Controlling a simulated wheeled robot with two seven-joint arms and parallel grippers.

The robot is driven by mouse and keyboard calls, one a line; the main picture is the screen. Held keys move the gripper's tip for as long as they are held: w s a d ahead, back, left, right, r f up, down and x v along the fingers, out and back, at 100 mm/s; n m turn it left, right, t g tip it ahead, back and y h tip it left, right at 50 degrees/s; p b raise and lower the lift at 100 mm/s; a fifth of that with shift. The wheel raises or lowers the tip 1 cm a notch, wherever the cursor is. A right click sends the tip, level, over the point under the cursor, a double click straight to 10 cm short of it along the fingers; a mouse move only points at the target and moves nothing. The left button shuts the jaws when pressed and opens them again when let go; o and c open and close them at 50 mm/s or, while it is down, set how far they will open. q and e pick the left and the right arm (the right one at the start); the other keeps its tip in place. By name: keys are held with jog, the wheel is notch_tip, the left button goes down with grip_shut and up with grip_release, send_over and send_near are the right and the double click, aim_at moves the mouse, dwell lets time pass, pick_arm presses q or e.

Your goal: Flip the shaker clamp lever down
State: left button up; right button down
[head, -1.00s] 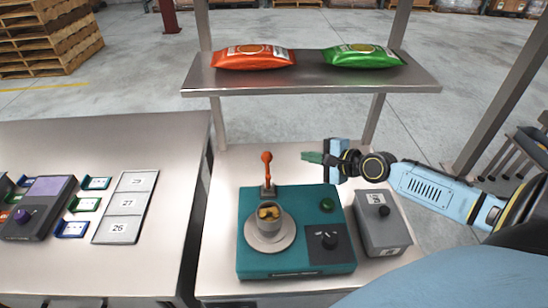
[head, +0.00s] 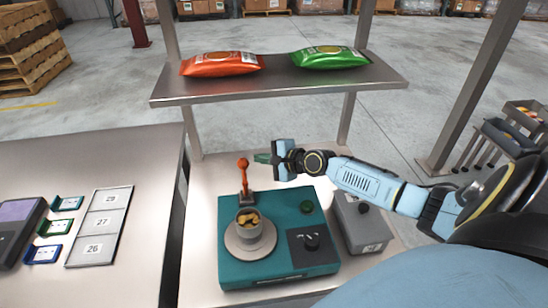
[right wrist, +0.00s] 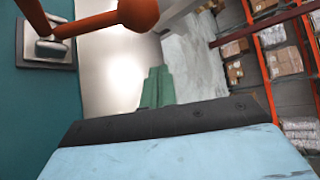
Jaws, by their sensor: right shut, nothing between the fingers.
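The shaker (head: 285,262) is a teal box on the right-hand bench. Its clamp lever (head: 243,172) is orange with a round knob and stands upright at the back left of the box. A cup (head: 248,222) with yellowish contents sits on the round plate (head: 262,245). My right gripper (head: 262,158) is shut and empty, just right of the lever's knob and apart from it in the head view. In the right wrist view the green fingertips (right wrist: 158,88) are together, and the orange knob (right wrist: 138,14) is close by at upper left. My left gripper is not in view.
A grey box with a black knob (head: 357,222) stands right of the shaker. A metal shelf (head: 280,84) above holds an orange bag (head: 221,64) and a green bag (head: 330,58). The left bench has a numbered tray (head: 100,226) and small coloured holders.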

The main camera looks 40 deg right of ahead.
aim_at(244, 175)
jog(key=a+p, duration=0.1)
jog(key=a+r+p, duration=0.1)
jog(key=a+p, duration=0.1)
jog(key=p, duration=0.1)
jog(key=shift+s+a+r, duration=0.25)
jog(key=shift+s, duration=0.1)
jog(key=shift+a, duration=0.1)
